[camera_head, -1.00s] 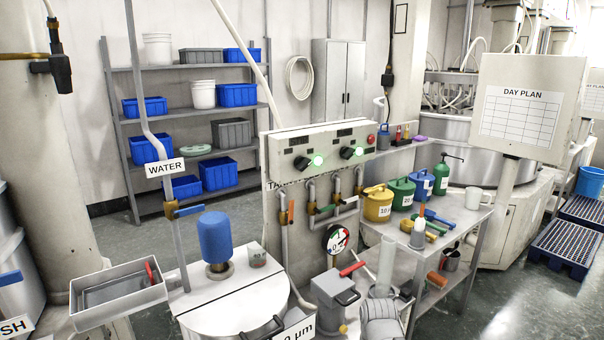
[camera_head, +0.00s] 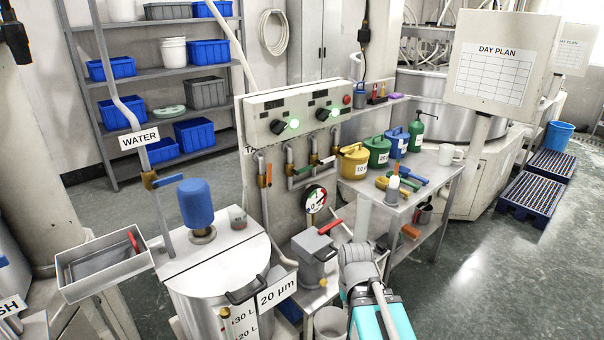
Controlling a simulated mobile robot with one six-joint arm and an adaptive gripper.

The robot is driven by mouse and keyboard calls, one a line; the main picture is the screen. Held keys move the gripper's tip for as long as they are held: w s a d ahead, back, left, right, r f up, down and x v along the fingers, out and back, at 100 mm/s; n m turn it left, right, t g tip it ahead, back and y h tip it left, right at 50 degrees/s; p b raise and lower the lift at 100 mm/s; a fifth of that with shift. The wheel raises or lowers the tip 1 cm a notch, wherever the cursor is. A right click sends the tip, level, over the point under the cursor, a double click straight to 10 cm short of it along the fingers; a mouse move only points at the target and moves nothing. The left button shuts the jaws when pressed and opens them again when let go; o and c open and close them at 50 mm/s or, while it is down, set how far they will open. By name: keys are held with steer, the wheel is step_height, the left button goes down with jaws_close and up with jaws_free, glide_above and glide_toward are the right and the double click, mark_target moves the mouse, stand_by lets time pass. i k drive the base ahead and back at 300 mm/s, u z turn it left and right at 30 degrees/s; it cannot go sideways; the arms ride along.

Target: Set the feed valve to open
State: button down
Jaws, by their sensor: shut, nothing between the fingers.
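No label marked "feed" is legible, so I cannot tell which valve is the feed valve. Below the control panel (camera_head: 300,103), a pipe valve with an orange handle (camera_head: 269,174) has its handle upright along its pipe. Beside it, a green handle (camera_head: 302,170) and a pale handle (camera_head: 327,161) lie roughly across their pipes. A blue-handled valve (camera_head: 165,181) sits on the water pipe (camera_head: 121,108). A red lever (camera_head: 330,227) is on a grey box by the gauge (camera_head: 315,199). My arm's grey and teal links show at the bottom; I cannot make out my gripper.
A steel drum (camera_head: 220,285) with a blue motor (camera_head: 195,205) and a sink (camera_head: 95,270) stand at left front. A side table (camera_head: 430,190) holds coloured cans, tools and a mug. The day plan board (camera_head: 500,80) stands at right. Floor is clear at lower right.

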mark_target(307, 168)
steer(key=z, duration=0.15)
steer(key=i, duration=1.2)
steer(key=u, duration=0.35)
